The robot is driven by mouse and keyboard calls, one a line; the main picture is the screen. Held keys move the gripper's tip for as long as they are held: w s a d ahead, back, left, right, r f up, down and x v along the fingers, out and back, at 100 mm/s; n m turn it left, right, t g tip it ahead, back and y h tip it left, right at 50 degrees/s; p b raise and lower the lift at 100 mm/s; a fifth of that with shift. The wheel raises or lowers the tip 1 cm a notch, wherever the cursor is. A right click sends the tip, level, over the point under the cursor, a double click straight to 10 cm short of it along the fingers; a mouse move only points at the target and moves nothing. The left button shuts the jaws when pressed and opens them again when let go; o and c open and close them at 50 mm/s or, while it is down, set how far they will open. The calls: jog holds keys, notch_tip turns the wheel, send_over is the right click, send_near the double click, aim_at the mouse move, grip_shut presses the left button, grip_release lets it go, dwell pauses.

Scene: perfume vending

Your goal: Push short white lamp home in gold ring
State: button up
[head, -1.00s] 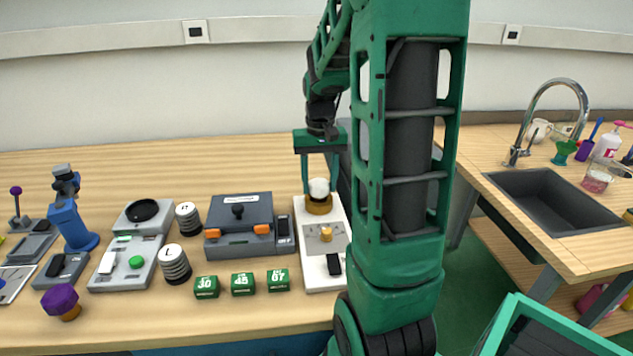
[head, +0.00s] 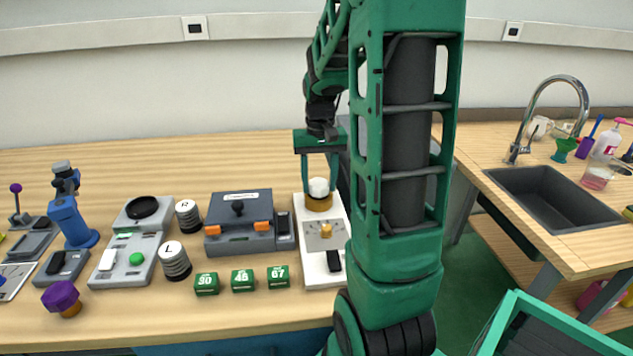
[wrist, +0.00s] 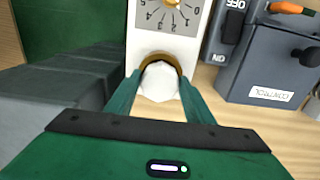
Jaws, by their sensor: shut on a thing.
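The short white lamp (head: 318,186) is a round white bulb sitting at the gold ring (head: 318,203) on the far end of a white panel (head: 312,268). My gripper (head: 319,188) comes down from above with its two green fingers on either side of the lamp, shut on it. In the wrist view the white lamp (wrist: 159,82) lies between the fingertips, with the gold ring (wrist: 160,57) curving around its far side. How deep the lamp sits in the ring is hard to tell.
The panel also carries a dial with a gold knob (head: 326,230) and a black switch (head: 333,261). A grey control box (head: 240,236) stands close on the left. Green number blocks (head: 243,282) lie in front. A dark grey block (wrist: 50,80) is beside the gripper.

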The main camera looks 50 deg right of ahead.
jog(key=shift+f, duration=0.2)
dwell(0.6)
jog(key=o, duration=1.5)
jog(key=shift+o, duration=0.2)
jog(key=shift+r, duration=3.5)
jog(key=s+a+f, duration=0.1)
jog(key=s+a, duration=0.5)
jog(key=s, duration=0.3)
jog(key=s+a+f+n, duration=0.1)
jog(key=s+a+f, duration=0.1)
jog(key=s+a, duration=0.4)
jog(key=s, duration=0.4)
jog(key=shift+s, duration=0.15)
